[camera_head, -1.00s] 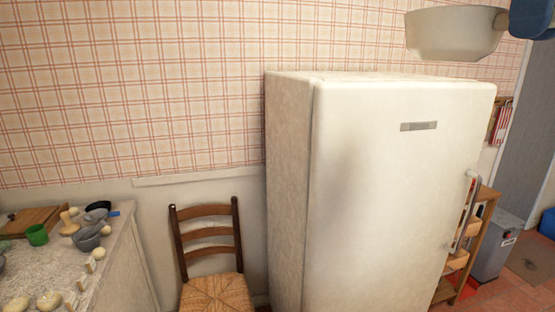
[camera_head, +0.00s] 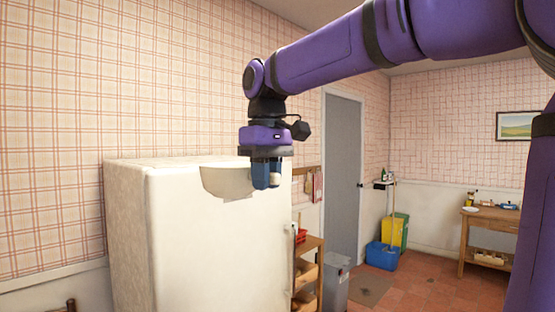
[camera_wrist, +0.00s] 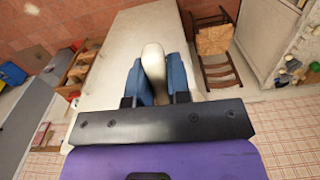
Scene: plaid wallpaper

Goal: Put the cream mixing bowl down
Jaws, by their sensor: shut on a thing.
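The cream mixing bowl (camera_head: 226,181) shows in the head view at the top front of the white fridge (camera_head: 215,240), overlapping its upper edge. My gripper (camera_head: 266,175), with blue fingers pointing down, is shut on the right side of the bowl. In the wrist view the gripper (camera_wrist: 155,82) has a cream piece of the bowl (camera_wrist: 153,62) between its two fingers; the rest of the bowl is hidden there. The fridge's pale surface (camera_wrist: 125,50) lies below. I cannot tell whether the bowl touches the fridge top.
A wooden shelf unit (camera_head: 310,262) stands right of the fridge, with a grey bin (camera_head: 336,285) beside it. Farther off are a blue bucket (camera_head: 382,255) and a wooden table (camera_head: 490,235). A chair (camera_wrist: 214,48) and a cluttered counter (camera_wrist: 290,70) show in the wrist view.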

